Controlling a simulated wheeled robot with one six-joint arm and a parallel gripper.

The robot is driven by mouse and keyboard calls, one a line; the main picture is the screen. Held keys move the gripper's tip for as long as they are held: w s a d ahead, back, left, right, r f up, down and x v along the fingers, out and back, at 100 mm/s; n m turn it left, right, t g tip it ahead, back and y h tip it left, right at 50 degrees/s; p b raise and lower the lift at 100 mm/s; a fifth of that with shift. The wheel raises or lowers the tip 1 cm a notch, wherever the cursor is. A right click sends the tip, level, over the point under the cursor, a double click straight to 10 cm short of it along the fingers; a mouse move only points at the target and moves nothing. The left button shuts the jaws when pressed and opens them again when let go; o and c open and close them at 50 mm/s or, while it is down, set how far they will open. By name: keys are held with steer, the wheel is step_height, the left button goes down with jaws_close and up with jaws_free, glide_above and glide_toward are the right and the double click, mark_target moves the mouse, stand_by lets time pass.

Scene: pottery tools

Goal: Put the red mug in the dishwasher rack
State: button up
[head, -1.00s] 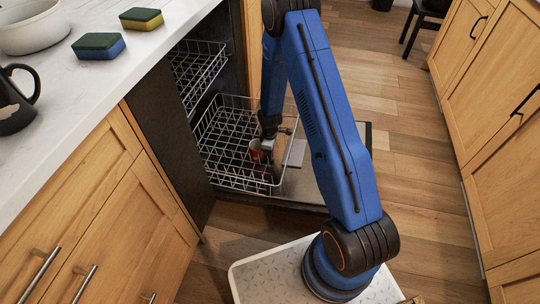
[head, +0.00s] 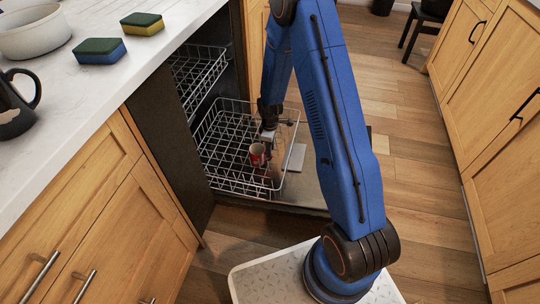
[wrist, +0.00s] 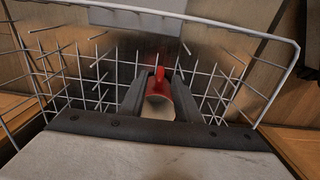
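The red mug (head: 257,155) stands in the lower dishwasher rack (head: 232,188), near its right side, with its pale opening facing up. In the wrist view the mug (wrist: 160,103) lies between and beyond my two fingertips, its red handle pointing away from me. My gripper (head: 268,136) is just above and beside the mug in the head view. In the wrist view my gripper (wrist: 160,88) has its fingers apart, with gaps between them and the mug. The rack's wire tines show around the mug; its base is hard to see.
The upper rack (head: 197,73) sits inside the dishwasher. The open dishwasher door (head: 312,187) lies under the lower rack. Wooden floor lies free to the right.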

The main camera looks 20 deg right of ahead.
step_height(320, 180, up, 4)
steer(key=shift+r, duration=0.15)
steer(key=s+r+m+t, duration=0.15)
steer(key=s+r, duration=0.35)
steer(key=r, duration=0.9)
steer(key=s+r+m+t, duration=0.1)
steer(key=s+r+m, duration=0.3)
steer(key=r, duration=0.9)
steer(key=s+r+m, duration=0.2)
steer(key=s+r, duration=0.2)
steer(key=s, duration=0.5)
steer(key=s+d+r+m+t, duration=0.1)
steer(key=s+r, duration=0.4)
steer(key=s, duration=0.5)
steer(key=s+r+m+t, duration=0.1)
steer(key=s+r+m, duration=0.2)
steer(key=s, duration=0.6)
steer(key=shift+s+d+r, duration=0.15)
steer(key=shift+r, duration=1.1)
